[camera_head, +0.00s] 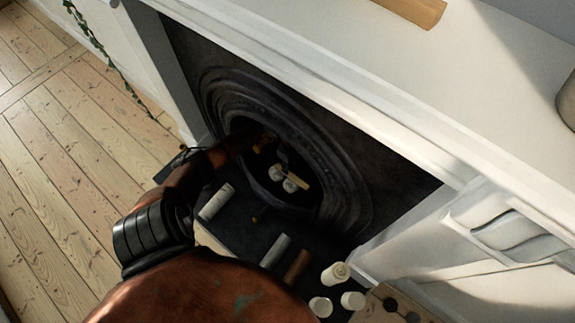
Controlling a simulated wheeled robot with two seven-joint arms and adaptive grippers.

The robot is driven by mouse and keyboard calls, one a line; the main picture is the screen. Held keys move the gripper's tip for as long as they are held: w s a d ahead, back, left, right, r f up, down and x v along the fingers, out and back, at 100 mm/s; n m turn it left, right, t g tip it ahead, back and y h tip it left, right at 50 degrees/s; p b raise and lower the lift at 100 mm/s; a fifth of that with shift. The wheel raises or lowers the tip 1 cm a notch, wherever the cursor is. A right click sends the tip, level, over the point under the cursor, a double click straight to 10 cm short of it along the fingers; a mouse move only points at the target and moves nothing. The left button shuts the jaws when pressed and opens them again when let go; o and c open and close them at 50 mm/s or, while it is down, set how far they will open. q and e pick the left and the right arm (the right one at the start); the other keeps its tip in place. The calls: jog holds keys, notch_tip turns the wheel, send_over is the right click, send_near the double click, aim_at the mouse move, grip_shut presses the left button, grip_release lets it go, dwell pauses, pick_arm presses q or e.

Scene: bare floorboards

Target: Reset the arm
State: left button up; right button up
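My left arm comes in from the bottom left and reaches into the dark opening of the fireplace. My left gripper (283,158) is at the arm's far end inside that opening, in deep shadow. Its fingers are too dark to tell whether they are open or shut. Two pale round-ended pieces (283,179) and a short yellowish stick (298,180) show just below it; I cannot tell whether it touches them. My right gripper is not in view.
The black arched fireplace surround (345,185) closes around my arm. A white mantel (400,75) crosses above it, bearing a wooden block (415,10). Several cylinders, including a pale one (216,202) and a white one (336,273), lie or stand by the hearth. Floorboards (70,170) are clear at left.

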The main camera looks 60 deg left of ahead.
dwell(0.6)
